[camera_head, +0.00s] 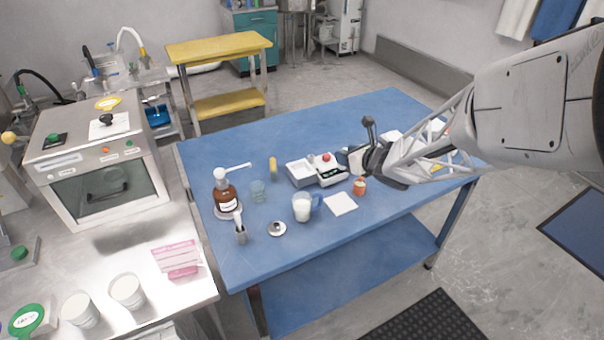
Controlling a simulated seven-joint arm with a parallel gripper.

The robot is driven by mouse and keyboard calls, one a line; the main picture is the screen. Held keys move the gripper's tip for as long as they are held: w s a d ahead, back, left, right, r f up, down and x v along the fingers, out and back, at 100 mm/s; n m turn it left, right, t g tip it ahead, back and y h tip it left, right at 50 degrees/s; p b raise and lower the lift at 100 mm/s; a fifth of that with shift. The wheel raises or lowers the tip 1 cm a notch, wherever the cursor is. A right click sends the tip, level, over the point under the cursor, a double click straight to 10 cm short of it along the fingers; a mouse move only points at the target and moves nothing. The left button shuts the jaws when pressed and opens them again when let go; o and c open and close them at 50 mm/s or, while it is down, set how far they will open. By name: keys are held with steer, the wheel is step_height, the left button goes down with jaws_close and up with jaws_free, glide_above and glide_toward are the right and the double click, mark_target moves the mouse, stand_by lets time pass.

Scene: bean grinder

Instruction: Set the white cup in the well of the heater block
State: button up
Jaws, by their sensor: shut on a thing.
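My gripper (347,160) is over the blue table, at the right end of a low white unit, its jaws shut on a small pale thing. The arm and jaws mostly hide that thing, and I cannot tell whether it is the white cup. The white unit (300,172) has a shallow open tray at left and a dark panel with a red knob (326,157) at right. It may be the heater block; I cannot make out a well.
A brown pump bottle (226,195), a clear glass (257,190), a small metal dish (277,228), a white square pad (341,204) and a small orange-red item (359,186) stand around. White tubs (127,291) are on the left counter. The table's back left is clear.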

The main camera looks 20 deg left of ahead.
mark_target(304, 163)
steer(key=w+a+n+g+y, duration=0.1)
steer(key=w+a+n+g, duration=0.1)
steer(key=a, duration=0.5)
steer(key=w+a+n+g+y, duration=0.1)
steer(key=w+a+n+g, duration=0.1)
steer(key=a, duration=0.5)
steer(key=shift+w+r+n+g+y, duration=0.15)
steer(key=shift+r+n+g+y, duration=0.15)
steer(key=shift+n+g, duration=0.3)
steer(key=shift+f, duration=0.15)
steer(key=shift+f, duration=2.95)
steer(key=shift+f, duration=1.9)
steer(key=shift+f, duration=0.15)
steer(key=o, duration=0.9)
